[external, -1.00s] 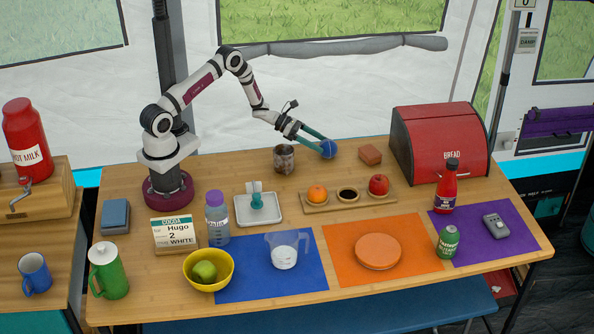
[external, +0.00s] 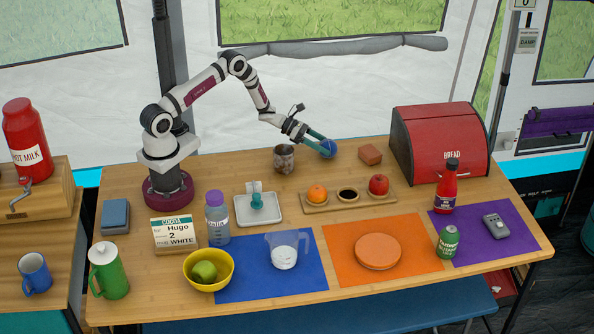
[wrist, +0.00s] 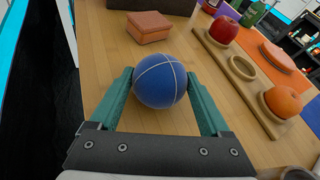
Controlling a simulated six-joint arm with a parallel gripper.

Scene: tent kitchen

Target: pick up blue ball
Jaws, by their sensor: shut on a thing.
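The blue ball (external: 328,148) is at the back of the wooden table, left of a small orange-brown block. My gripper (external: 321,146) reaches down to it from the left, its teal fingers on either side of the ball. In the wrist view the ball (wrist: 160,80) has pale seam lines and sits between the two fingertips (wrist: 160,82), which are shut on it. I cannot tell for sure whether the ball touches the table.
The orange-brown block (external: 370,154) lies close by on the right, before the red bread bin (external: 440,142). A wooden holder (external: 330,207) with an orange (external: 317,194), an empty hole and an apple (external: 379,185) stands in front. A metal cup (external: 284,158) stands to the left.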

